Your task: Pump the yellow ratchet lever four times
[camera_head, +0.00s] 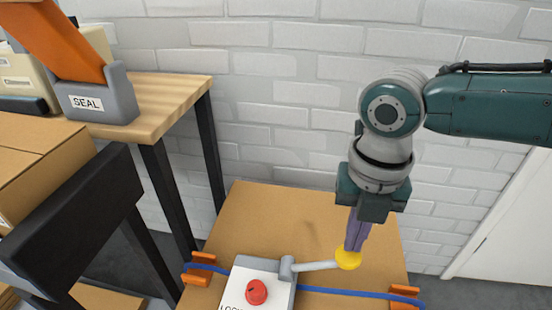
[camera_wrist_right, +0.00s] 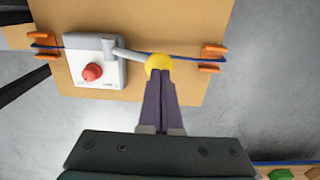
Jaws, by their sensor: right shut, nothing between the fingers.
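The ratchet lever is a grey bar (camera_head: 315,266) with a round yellow knob (camera_head: 348,260) at its end. It comes out of a white and grey box (camera_head: 238,284) with a red knob (camera_head: 256,291) and points to the right. In the right wrist view the yellow knob (camera_wrist_right: 158,63) is just beyond my fingertips. My right gripper (camera_head: 353,247) points down with its purple fingers closed together, tips at the yellow knob. I cannot tell whether they press on it. The fingers also show closed in the right wrist view (camera_wrist_right: 162,85). My left gripper is not in view.
A blue strap (camera_head: 350,292) runs across the cardboard box (camera_head: 260,215) between orange clips (camera_head: 198,268). A wooden table (camera_head: 170,100) with a grey SEAL holder (camera_head: 98,102) stands at the left. A brick wall (camera_head: 290,60) is behind.

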